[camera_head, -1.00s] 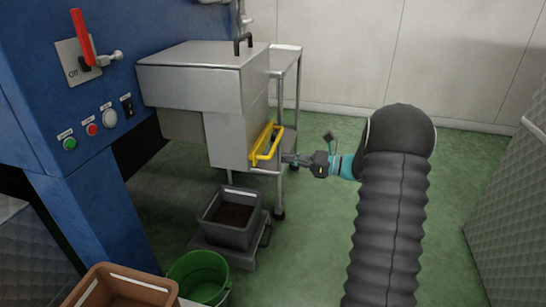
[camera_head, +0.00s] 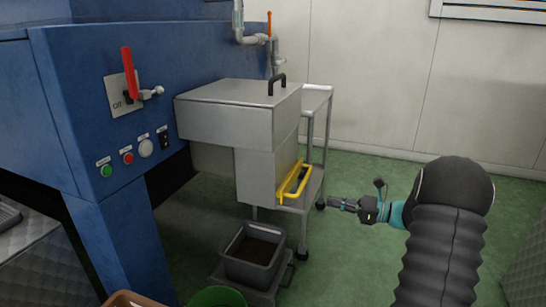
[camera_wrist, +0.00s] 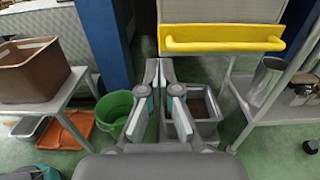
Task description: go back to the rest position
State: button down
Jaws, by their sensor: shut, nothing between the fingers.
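My gripper (camera_head: 343,203) is at the right of the head view, just right of the yellow handle (camera_head: 291,186) on the metal housing, with a small gap between them. In the wrist view my gripper (camera_wrist: 163,68) has its fingers together, with nothing held. The yellow handle (camera_wrist: 222,43) crosses the upper right there, beyond the fingertips and apart from them. My arm reaches in from the lower right of the head view.
A grey crate with dark content (camera_head: 252,259) stands low below the housing. A green bucket (camera_wrist: 113,108) and a brown crate (camera_wrist: 34,72) on a small table lie left. A metal trolley (camera_head: 327,130) stands behind the housing. Green floor is free around my arm.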

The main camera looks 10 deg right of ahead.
jog(key=s+a+f+n+g+h, duration=0.1)
jog(key=s+f+n+g+h, duration=0.2)
jog(key=f, duration=0.5)
jog(key=s+a+n+g+h, duration=0.45)
jog(key=s+n, duration=0.25)
jog(key=s, duration=0.4)
jog(key=s+a+r+n+t+h, duration=0.2)
jog(key=s+a+r+n+h, duration=0.2)
jog(key=s+r+n, duration=0.3)
jog(key=s+a+r+n+t+h, duration=0.2)
jog(key=s+a+r+n+h, duration=0.2)
jog(key=s, duration=0.8)
notch_tip(320, 180, up, 3)
jog(key=a+n, duration=0.2)
jog(key=n, duration=0.1)
jog(key=shift+s+a+r, duration=0.15)
